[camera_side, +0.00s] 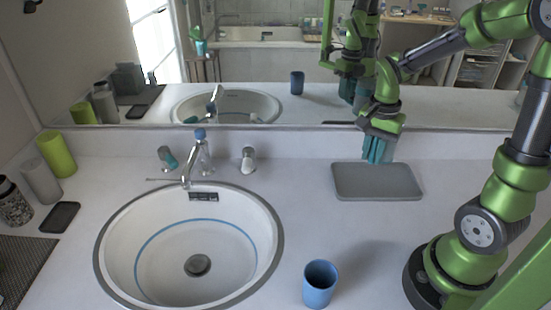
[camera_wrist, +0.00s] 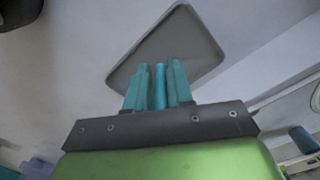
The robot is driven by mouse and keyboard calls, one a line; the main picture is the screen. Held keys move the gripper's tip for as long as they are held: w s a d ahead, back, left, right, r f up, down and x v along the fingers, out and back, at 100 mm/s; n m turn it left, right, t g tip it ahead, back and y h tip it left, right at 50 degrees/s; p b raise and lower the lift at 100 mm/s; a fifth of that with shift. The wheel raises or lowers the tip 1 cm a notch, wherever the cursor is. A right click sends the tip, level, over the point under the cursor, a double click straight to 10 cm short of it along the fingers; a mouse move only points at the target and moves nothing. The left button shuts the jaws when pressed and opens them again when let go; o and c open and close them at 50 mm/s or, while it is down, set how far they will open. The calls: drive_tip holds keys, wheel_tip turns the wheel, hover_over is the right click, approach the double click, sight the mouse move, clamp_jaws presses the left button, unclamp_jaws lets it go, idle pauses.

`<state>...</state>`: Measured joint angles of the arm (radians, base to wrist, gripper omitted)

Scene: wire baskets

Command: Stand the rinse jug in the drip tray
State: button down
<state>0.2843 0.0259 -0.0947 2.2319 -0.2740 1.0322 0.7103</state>
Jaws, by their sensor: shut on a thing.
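My gripper (camera_side: 378,150) is over the back of the grey drip tray (camera_side: 376,181), near the mirror, with its teal fingers pointing down. In the wrist view the fingers (camera_wrist: 159,85) are shut on a narrow blue thing (camera_wrist: 160,84). Its full shape is hidden by the fingers, and I cannot tell whether it is the rinse jug. The tray, with its low rim, also shows in the wrist view (camera_wrist: 196,40), beyond the fingertips. I see nothing standing in it. A blue cup (camera_side: 319,285) stands upright on the counter, right of the basin, apart from my gripper.
The round basin (camera_side: 130,232) with its tap (camera_side: 187,172) fills the left middle. A green cup (camera_side: 57,154) and other containers stand far left. The mirror is close behind the tray. Counter between cup and tray is clear.

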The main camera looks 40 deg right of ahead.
drive_tip(key=shift+f, duration=0.25)
drive_tip(key=shift+m, duration=0.3)
drive_tip(key=shift+f, duration=3.4)
drive_tip(key=shift+f, duration=0.6)
drive_tip(key=c, duration=0.9)
unclamp_jaws()
